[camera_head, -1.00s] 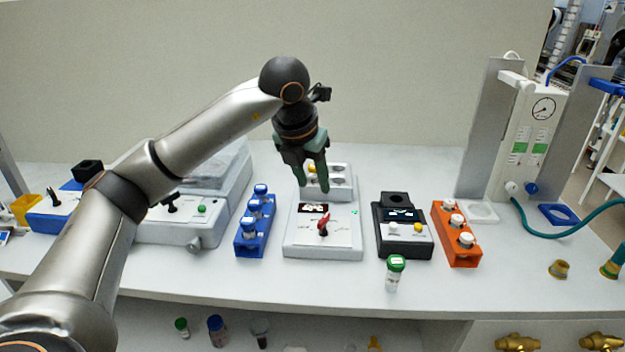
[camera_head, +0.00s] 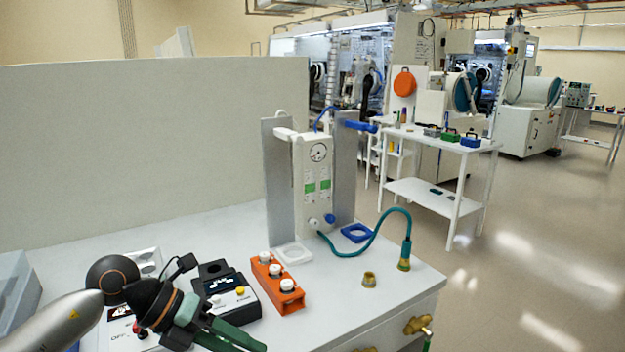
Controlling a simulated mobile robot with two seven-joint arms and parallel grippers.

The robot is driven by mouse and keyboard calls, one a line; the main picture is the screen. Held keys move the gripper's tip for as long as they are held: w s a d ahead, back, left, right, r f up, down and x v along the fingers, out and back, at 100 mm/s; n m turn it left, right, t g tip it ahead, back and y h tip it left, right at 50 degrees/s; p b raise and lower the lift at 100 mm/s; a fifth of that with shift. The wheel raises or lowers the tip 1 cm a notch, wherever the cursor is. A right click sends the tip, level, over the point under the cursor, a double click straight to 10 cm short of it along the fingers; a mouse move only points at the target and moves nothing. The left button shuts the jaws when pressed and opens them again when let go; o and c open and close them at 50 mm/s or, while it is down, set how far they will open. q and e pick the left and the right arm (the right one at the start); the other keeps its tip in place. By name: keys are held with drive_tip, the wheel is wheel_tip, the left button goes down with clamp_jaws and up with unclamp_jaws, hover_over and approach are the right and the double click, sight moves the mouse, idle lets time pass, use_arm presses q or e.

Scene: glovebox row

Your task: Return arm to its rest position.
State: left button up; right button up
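My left arm (camera_head: 62,318) comes in from the lower left. Its gripper (camera_head: 238,341) has dark green fingers that point to the lower right, above the front part of the bench. The fingers look apart with nothing between them, though the bottom edge of the picture cuts them. My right arm and gripper are not in view.
Beside my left gripper are a black device (camera_head: 226,291) with a small display and an orange rack (camera_head: 277,284) of white-capped vials. Behind stands a white gauge unit (camera_head: 313,185) with a green hose (camera_head: 375,247). Open floor (camera_head: 530,250) lies to the right.

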use_arm(q)
drive_tip(key=s+d+r+n+h+p, duration=0.1)
drive_tip(key=s+d+r+n+h, duration=0.2)
drive_tip(key=d+h, duration=0.55)
drive_tip(key=a+f+n+t+y+p, duration=0.1)
drive_tip(key=a+f+n+t+y, duration=0.4)
drive_tip(key=n, duration=0.4)
drive_tip(key=a+f+n+t+y+p, duration=0.1)
drive_tip(key=a+f+n+t+y, duration=0.2)
drive_tip(key=f+n, duration=0.5)
drive_tip(key=a+f+n+t+y, duration=0.3)
drive_tip(key=f+n+t+y, duration=0.25)
drive_tip(key=n, duration=0.45)
drive_tip(key=s+a+f+n+g+y+p, duration=0.1)
drive_tip(key=s+f+n+g, duration=0.4)
drive_tip(key=s+f, duration=0.8)
drive_tip(key=shift+s+a+n+g+y, duration=0.4)
drive_tip(key=shift+s+a+y, duration=0.3)
drive_tip(key=shift+s+a, duration=0.3)
